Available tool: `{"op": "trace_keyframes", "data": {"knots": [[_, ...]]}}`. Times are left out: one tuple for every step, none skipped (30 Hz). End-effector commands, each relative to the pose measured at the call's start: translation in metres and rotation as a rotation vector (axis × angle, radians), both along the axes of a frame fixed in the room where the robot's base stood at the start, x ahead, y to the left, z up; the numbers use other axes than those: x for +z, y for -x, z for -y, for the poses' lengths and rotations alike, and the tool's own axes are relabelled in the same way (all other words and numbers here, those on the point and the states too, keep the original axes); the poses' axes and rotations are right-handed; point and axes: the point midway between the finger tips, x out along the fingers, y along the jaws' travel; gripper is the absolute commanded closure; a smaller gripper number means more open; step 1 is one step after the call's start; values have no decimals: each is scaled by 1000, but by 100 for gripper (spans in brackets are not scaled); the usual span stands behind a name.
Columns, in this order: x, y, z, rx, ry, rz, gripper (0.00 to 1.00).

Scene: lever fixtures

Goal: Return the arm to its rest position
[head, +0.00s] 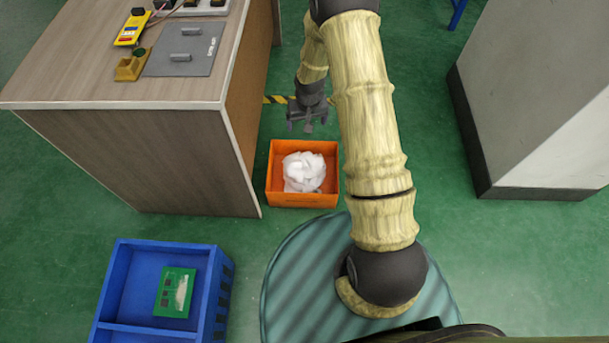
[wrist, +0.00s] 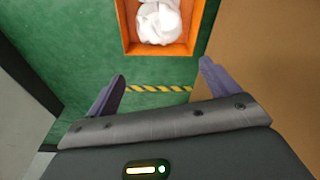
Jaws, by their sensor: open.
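My arm (head: 368,110) is covered in a pale yellow sleeve and reaches up and forward from my base in the head view. My gripper (head: 308,125) hangs beyond the orange bin, to the right of the workbench. In the wrist view my gripper (wrist: 160,88) has its two fingers spread wide apart with nothing between them. Green floor and a yellow-black striped line show between the fingers.
An orange bin (head: 270,190) with white crumpled material stands on the floor. The wooden workbench (head: 130,150) carries a grey lever panel (head: 170,63) and a yellow device (head: 132,28). A blue crate (head: 218,290) holds a green board. A grey-white block (head: 535,110) stands right.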

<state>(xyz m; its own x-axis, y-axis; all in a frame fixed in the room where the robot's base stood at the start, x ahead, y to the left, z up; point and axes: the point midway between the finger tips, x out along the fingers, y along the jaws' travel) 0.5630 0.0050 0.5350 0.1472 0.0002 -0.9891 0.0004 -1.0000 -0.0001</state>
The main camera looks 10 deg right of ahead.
Motion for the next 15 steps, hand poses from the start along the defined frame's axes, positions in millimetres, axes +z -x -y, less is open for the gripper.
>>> {"op": "trace_keyframes", "data": {"knots": [[0, 0, 0, 0, 0, 0, 13], [0, 0, 0, 0, 0, 0, 13], [0, 0, 0, 0, 0, 0, 13], [0, 0, 0, 0, 0, 0, 13], [0, 0, 0, 0, 0, 0, 13], [0, 0, 0, 0, 0, 0, 13], [0, 0, 0, 0, 0, 0, 13], [0, 0, 0, 0, 0, 0, 13], [0, 0, 0, 0, 0, 1, 13], [0, 0, 0, 0, 0, 1, 13], [0, 0, 0, 0, 0, 1, 13], [0, 0, 0, 0, 0, 1, 13], [1, 0, 0, 1, 0, 1, 13], [2, 0, 0, 1, 1, 2, 13], [5, 1, 0, 1, 1, 3, 13]]}}
